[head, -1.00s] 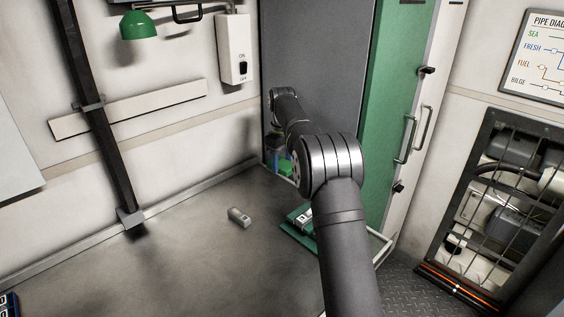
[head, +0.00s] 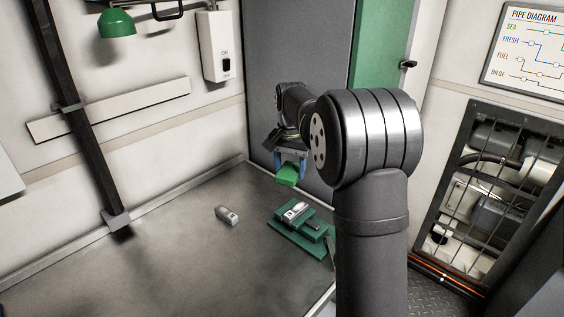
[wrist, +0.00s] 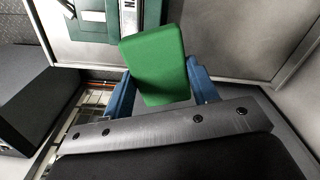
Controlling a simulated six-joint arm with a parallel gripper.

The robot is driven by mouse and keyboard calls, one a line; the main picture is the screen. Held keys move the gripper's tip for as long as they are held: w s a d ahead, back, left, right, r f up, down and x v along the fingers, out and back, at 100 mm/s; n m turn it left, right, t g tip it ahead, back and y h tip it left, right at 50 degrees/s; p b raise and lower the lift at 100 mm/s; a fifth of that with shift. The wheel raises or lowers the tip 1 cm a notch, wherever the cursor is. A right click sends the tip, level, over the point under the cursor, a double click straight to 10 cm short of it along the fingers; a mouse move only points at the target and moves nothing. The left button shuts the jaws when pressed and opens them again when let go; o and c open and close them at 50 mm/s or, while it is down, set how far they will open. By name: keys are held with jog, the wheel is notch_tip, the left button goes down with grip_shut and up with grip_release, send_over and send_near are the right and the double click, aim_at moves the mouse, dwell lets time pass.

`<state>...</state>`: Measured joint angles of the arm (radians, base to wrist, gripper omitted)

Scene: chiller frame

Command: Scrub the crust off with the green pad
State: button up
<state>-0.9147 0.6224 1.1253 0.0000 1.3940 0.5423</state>
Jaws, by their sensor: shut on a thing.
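My gripper (head: 290,164), with blue fingers, is shut on the green pad (head: 287,175) and holds it above the bench's far end. In the wrist view the pad (wrist: 155,58) sits tilted between the fingers (wrist: 163,90). A green clamp-like fixture (head: 284,239) stands on the bench, below and in front of the pad in the head view. A pale metal piece with dark marking (head: 296,212) lies on it. The fixture (wrist: 88,18) also shows at the top of the wrist view, apart from the pad. I cannot make out the crust.
A small grey block (head: 227,215) lies on the metal bench (head: 170,255), left of the fixture. A grey panel (head: 300,70) rises behind. A black post (head: 75,110) stands at the left. The bench's left and front are clear.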

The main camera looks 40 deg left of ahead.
aim_at(295, 176)
jog(key=d+m, duration=0.1)
jog(key=s+d+m, duration=0.1)
jog(key=d+m, duration=0.1)
jog(key=shift+s, duration=0.1)
jog(key=shift+f, duration=3.05)
jog(key=shift+o, duration=0.2)
jog(key=shift+d+f, duration=0.1)
jog(key=shift+f, duration=0.75)
jog(key=shift+d, duration=0.8)
jog(key=shift+c, duration=0.5)
jog(key=shift+d, duration=0.75)
jog(key=shift+a+f, duration=0.1)
jog(key=shift+a, duration=1.55)
jog(key=shift+a+r, duration=0.15)
jog(key=shift+r, duration=4)
